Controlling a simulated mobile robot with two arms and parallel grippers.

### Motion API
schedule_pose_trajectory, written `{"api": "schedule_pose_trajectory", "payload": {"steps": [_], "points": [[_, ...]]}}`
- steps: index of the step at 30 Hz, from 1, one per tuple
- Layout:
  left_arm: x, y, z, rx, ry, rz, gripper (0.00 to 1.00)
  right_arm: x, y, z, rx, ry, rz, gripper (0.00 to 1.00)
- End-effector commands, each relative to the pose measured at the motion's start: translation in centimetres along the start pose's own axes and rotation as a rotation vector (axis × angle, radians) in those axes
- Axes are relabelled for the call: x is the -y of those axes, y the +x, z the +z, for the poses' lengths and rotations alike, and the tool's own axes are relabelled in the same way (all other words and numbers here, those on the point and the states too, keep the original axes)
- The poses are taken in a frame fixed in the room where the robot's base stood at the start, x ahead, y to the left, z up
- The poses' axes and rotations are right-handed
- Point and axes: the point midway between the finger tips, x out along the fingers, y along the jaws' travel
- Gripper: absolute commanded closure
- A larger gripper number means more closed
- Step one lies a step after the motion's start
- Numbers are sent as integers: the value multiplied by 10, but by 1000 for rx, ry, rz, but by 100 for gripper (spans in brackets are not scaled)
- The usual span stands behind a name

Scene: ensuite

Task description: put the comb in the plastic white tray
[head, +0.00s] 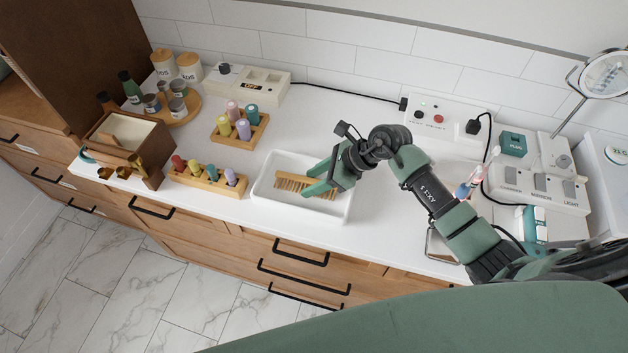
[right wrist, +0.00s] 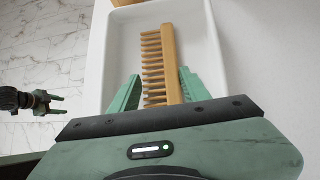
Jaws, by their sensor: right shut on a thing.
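The wooden comb (head: 290,183) is within the walls of the white plastic tray (head: 295,204) on the counter. My right gripper (head: 308,182) reaches down into the tray and is shut on the comb. In the right wrist view the comb (right wrist: 168,50) sits between the two green fingers (right wrist: 160,76), its teeth toward the left, with the tray floor (right wrist: 199,52) behind it. I cannot tell whether the comb touches the tray floor. My left gripper is outside the head view; it shows small at the left of the right wrist view (right wrist: 58,104), fingers apart and empty.
A wooden rack of colored bottles (head: 208,178) stands just left of the tray, another rack (head: 240,126) behind it. A white box with buttons (head: 437,117) and a cable are at the back.

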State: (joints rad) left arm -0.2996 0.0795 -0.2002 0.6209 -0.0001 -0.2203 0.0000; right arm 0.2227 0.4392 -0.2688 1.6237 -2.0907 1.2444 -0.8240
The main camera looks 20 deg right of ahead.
Motion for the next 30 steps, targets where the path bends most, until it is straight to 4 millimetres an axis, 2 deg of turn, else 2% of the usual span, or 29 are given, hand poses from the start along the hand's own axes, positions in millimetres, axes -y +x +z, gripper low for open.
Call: {"api": "schedule_pose_trajectory", "payload": {"steps": [1,3,15,20,23,30], "points": [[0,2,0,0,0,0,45,-1,3,-5,-9,4,4,48],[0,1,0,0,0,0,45,-2,3,-5,-10,6,5,31],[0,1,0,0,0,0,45,-2,4,-9,-18,10,6,31],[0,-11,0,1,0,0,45,-3,-4,-1,-18,11,6,31],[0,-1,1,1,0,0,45,0,-19,-6,-19,7,1,31],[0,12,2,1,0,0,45,0,-75,-3,-14,4,0,31]]}}
